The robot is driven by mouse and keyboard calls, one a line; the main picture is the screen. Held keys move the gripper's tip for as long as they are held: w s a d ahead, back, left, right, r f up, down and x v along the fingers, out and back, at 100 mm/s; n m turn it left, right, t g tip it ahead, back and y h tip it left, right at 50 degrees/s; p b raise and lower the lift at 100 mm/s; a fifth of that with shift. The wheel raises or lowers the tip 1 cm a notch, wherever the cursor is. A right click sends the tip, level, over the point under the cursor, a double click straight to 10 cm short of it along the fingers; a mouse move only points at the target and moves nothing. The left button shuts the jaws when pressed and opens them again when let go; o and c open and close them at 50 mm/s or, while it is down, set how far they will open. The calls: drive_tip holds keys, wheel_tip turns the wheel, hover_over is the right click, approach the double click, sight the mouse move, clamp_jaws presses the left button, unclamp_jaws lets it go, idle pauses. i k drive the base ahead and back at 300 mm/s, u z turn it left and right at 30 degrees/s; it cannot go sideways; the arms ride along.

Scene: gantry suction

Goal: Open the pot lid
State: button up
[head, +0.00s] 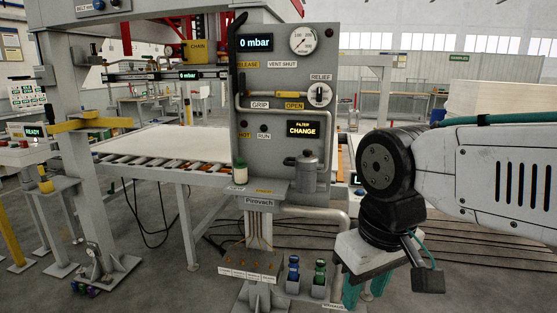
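A grey metal pot (307,177) stands upright on the front of the grey control panel, at its lower right. Its round lid (307,157) sits on top of it, and a small dark handle sticks out to the left at lid height. My gripper (388,265) hangs from the arm at the right, pointing down. It is lower than the pot and to its right, clearly apart from it. Its fingers are partly hidden by its own body, so I cannot tell how far apart they are. I see nothing held in it.
The panel (252,90) carries gauges, switches and a yellow-marked bar. A small pale jar (240,172) stands on its ledge at the left. Blue and green bottles (319,275) stand below. A roller conveyor (165,165) lies behind to the left. Open floor shows at the lower left.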

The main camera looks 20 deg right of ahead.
sight(302, 162)
drive_tip(key=u, duration=0.15)
drive_tip(key=i, duration=1.1)
drive_tip(key=z, duration=0.2)
